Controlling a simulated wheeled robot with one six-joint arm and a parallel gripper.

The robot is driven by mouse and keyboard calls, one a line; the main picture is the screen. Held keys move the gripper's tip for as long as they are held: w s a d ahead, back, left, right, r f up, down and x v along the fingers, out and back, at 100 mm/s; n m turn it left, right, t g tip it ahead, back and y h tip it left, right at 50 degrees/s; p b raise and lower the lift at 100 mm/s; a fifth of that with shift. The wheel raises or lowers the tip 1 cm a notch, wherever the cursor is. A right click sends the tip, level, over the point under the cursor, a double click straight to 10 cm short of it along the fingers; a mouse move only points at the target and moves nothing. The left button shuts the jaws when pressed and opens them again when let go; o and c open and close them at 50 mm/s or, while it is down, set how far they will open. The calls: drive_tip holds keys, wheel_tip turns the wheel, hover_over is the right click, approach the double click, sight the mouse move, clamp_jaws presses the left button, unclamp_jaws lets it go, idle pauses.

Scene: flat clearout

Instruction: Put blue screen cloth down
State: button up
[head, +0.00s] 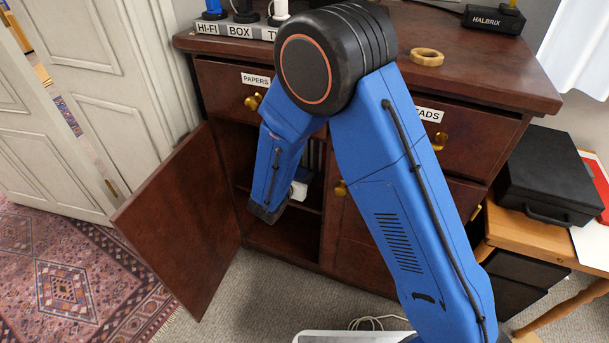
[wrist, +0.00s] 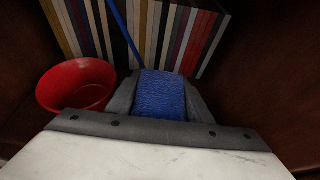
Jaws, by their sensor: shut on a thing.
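In the wrist view the blue screen cloth (wrist: 160,97) sits between the two dark fingers of my gripper (wrist: 160,100). The fingers are shut on its sides. The cloth is in front of a row of upright thin spines; I cannot tell whether it touches the shelf under it. In the head view my arm reaches into the open left side of the dark wooden cabinet (head: 282,240), and the cloth and fingertips are hidden there.
A red bowl (wrist: 77,84) stands just left of the gripper inside the cabinet. Several upright spines (wrist: 88,28) line the back, with a thin blue strip (wrist: 124,33) slanting before them. The open cabinet door (head: 185,225) swings out to the left. Dark space lies right of the gripper.

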sight(303, 175)
drive_tip(key=shift+w+d, duration=0.3)
drive_tip(key=shift+w, duration=0.55)
drive_tip(key=shift+w+d, duration=0.25)
drive_tip(key=shift+w, duration=0.55)
drive_tip(key=shift+s+a+f, duration=0.1)
drive_tip(key=shift+f, duration=1.65)
drive_tip(key=shift+f, duration=0.15)
drive_tip(key=o, duration=0.8)
drive_tip(key=shift+o, duration=0.2)
drive_tip(key=shift+s+a+r, duration=0.15)
drive_tip(key=shift+s+r, duration=0.1)
drive_tip(key=v, duration=1.1)
drive_tip(key=shift+s+r, duration=0.15)
